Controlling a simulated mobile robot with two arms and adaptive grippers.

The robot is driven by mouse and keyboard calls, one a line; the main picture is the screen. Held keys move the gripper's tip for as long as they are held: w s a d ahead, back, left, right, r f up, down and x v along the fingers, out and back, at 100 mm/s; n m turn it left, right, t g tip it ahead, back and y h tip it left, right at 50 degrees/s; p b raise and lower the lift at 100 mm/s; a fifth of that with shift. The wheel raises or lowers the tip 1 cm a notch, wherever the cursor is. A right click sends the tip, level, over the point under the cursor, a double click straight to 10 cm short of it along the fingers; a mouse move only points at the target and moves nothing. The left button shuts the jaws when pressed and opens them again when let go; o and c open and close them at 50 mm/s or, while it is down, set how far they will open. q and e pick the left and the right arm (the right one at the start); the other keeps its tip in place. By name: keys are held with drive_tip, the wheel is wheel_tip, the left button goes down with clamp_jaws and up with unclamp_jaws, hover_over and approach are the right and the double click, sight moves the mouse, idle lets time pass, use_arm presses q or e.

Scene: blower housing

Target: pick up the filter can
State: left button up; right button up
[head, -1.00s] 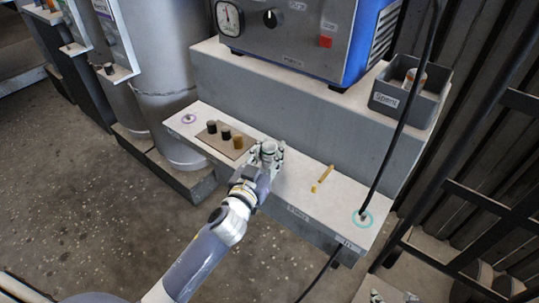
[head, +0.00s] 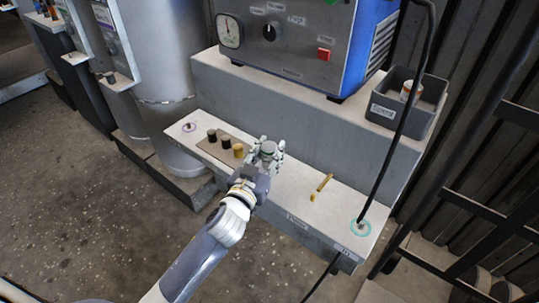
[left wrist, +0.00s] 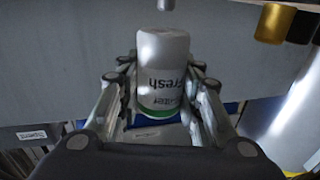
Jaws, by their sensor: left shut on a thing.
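The filter can is a white cylinder with dark "Filter Fresh" lettering and a green band. In the left wrist view the can (left wrist: 163,75) stands between the two fingers, its lettering upside down in that picture. My left gripper (head: 268,153) is shut on it, with fingers on both sides. In the head view only the can's round grey top (head: 268,147) shows between the fingers, over the pale ledge (head: 290,190). The can's lower part is hidden there, so I cannot tell whether it touches the ledge. My right gripper is not in view.
Left of the gripper, a brown plate (head: 215,147) holds dark knobs and a yellow one (head: 238,150). A yellow bar (head: 322,187) and a cable in a teal ring (head: 360,228) are to the right. A grey "Spent" bin (head: 382,113) and a blue machine (head: 290,45) stand behind.

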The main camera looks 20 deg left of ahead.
use_arm(q)
drive_tip(key=s+r, duration=0.1)
drive_tip(key=s, duration=1.5)
drive_tip(key=shift+a+r+p, duration=0.15)
drive_tip(key=shift+r+p, duration=0.15)
drive_tip(key=shift+p, duration=0.05)
